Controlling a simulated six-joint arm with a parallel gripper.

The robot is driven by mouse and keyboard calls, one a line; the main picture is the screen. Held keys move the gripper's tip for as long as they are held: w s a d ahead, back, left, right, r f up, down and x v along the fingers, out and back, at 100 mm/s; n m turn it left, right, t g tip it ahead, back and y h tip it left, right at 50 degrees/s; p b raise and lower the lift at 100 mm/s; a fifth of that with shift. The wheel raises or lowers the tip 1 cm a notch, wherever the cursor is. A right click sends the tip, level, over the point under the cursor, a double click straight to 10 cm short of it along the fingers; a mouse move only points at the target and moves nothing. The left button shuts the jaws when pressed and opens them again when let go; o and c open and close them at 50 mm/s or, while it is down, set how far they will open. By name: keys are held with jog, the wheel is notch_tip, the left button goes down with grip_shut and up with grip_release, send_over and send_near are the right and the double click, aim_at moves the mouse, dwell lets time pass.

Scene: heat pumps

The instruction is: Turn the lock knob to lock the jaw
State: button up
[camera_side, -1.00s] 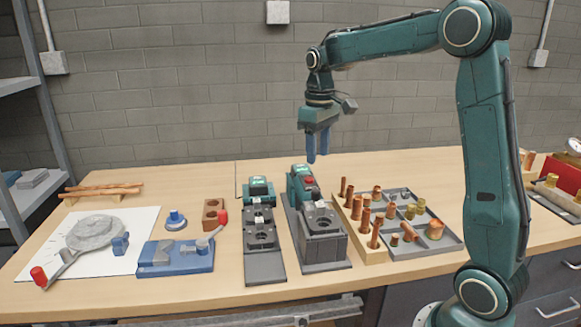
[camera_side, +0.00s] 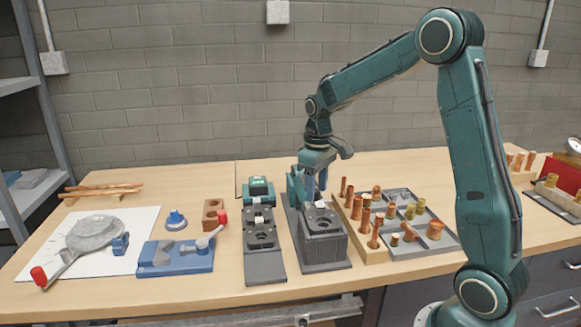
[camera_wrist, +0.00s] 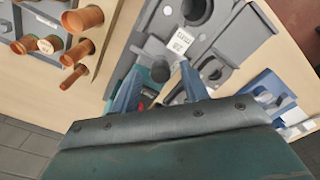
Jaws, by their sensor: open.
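The right-hand fixture (camera_side: 325,252) is a dark grey jaw block on a long base, with a teal unit at its back end. My gripper (camera_side: 310,193) is lowered over that teal end, fingers pointing down, and hides most of it. In the wrist view my gripper (camera_wrist: 161,70) is open, with one blue finger on each side of a small dark round knob (camera_wrist: 160,71). I cannot tell whether either finger touches the knob. A white label (camera_wrist: 180,41) lies just past it on the grey fixture. A bit of red shows beside the left finger.
A similar grey fixture (camera_side: 263,262) with a teal unit stands close on the left. A wooden block with copper fittings (camera_side: 374,235) and a grey tray (camera_side: 452,243) stand close on the right. A blue tool (camera_side: 176,258) lies further left.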

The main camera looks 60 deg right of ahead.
grip_shut()
jog(key=shift+m, duration=0.5)
jog(key=m, duration=0.9)
jog(key=shift+w, duration=0.1)
dwell(0.3)
grip_release()
